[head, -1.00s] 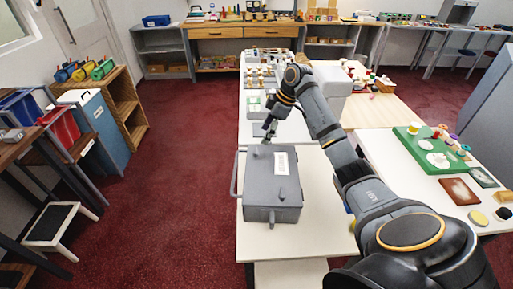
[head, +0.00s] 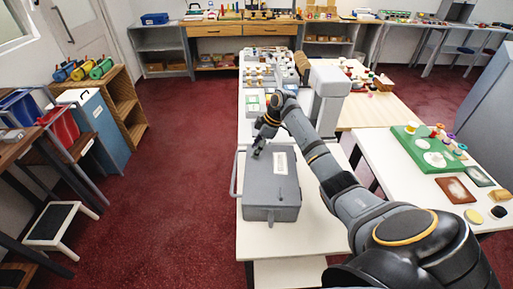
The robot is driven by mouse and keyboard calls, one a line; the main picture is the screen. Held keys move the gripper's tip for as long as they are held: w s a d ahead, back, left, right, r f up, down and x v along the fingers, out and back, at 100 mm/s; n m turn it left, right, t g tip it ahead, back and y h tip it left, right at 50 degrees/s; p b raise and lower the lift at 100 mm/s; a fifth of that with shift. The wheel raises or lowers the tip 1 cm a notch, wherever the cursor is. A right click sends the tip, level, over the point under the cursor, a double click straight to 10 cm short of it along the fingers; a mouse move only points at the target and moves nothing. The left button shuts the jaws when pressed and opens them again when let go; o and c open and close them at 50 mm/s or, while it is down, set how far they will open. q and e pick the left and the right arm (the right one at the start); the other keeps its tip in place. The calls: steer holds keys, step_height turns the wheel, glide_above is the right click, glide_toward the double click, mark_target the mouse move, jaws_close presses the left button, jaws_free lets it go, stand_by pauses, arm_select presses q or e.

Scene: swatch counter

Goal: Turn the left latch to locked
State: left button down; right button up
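A grey lidded metal box (head: 262,185) sits on the white counter in the head view. It has a white label (head: 281,164) on its lid and a bar handle on its left side. A small dark latch-like lever (head: 281,195) shows on the lid near the front right. My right gripper (head: 257,151) points down at the far left part of the lid, very close to it; I cannot tell whether it touches. Its fingers are small and dark, so their opening is unclear. Any latch beneath them is hidden. My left gripper is out of view.
The white counter (head: 312,236) is bare in front of the box and to its right. A green board (head: 428,155) with round pieces lies on the right-hand table. Several small items stand farther back along the counter. Red floor lies open on the left.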

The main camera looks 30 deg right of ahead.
steer(key=c, duration=0.5)
steer(key=shift+o, duration=0.2)
steer(key=shift+r+m+p, duration=0.2)
steer(key=shift+m+p, duration=0.1)
steer(key=shift+p, duration=0.35)
steer(key=m+h+p, duration=0.1)
steer(key=m+p, duration=0.2)
steer(key=p, duration=0.2)
steer(key=m+t+h+p, duration=0.1)
steer(key=m+p, duration=0.3)
steer(key=m+t+h+p, duration=0.1)
steer(key=m+h+p, duration=0.1)
steer(key=p, duration=0.3)
steer(key=shift+s+a+r+m+p, duration=0.15)
steer(key=shift+a+m+p, duration=0.2)
steer(key=shift+m, duration=0.55)
steer(key=m+h+p, duration=0.1)
steer(key=m+p, duration=0.1)
steer(key=m, duration=0.1)
steer(key=shift+a+f+m+g+h+p, duration=0.1)
steer(key=shift+f+m+g+h+p, duration=0.15)
steer(key=shift+m, duration=0.6)
steer(key=shift+m+g+h+p, duration=0.15)
steer(key=shift+m+h+p, duration=0.2)
steer(key=shift+m, duration=0.5)
steer(key=o, duration=1.1)
steer(key=shift+o, duration=0.2)
